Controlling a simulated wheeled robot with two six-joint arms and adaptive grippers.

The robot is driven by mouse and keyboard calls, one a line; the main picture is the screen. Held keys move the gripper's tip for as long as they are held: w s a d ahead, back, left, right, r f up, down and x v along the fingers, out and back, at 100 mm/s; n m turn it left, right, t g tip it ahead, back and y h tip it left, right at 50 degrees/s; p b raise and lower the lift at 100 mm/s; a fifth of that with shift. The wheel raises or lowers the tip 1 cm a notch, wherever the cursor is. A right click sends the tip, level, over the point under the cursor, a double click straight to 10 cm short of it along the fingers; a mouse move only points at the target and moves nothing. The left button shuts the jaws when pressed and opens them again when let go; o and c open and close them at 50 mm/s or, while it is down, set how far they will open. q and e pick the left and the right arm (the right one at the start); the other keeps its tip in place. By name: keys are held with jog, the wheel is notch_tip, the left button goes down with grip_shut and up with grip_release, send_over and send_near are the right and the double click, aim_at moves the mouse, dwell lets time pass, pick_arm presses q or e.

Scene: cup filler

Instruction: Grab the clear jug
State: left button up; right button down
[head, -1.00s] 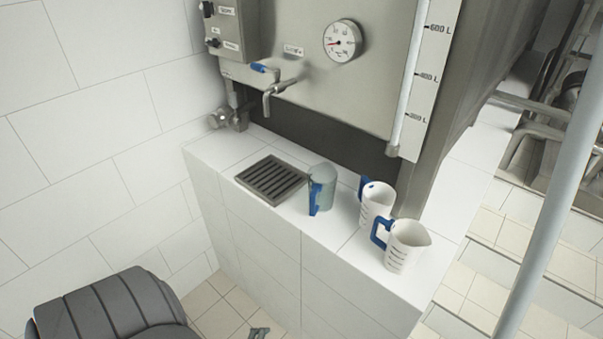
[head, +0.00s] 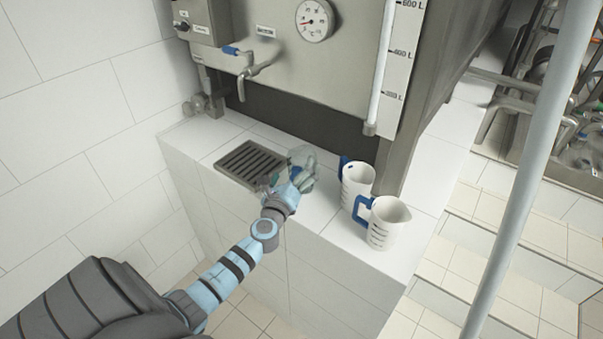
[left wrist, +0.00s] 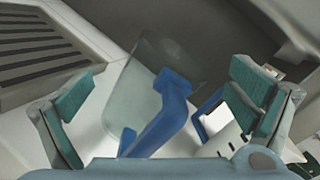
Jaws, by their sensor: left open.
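The clear jug (head: 301,157) stands on the white tiled ledge, just right of the drain grate, mostly hidden behind my gripper in the head view. In the left wrist view the clear jug (left wrist: 150,85) shows as a see-through body with a blue handle (left wrist: 165,112) toward me. My left gripper (head: 291,178) is at the jug. In the left wrist view its two teal-padded fingers (left wrist: 165,105) are spread wide, with the blue handle between them and no finger seen closed on it. My right gripper is not in view.
Two white jugs with blue handles stand to the right, a nearer one (head: 388,223) and a farther one (head: 357,187). The drain grate (head: 249,163) lies left of the clear jug. A steel tank with a tap (head: 250,75) rises behind the ledge.

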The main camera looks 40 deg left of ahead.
pick_arm(q)
jog(key=shift+x, duration=1.2)
jog(key=shift+s, duration=0.1)
jog(key=c, duration=1.2)
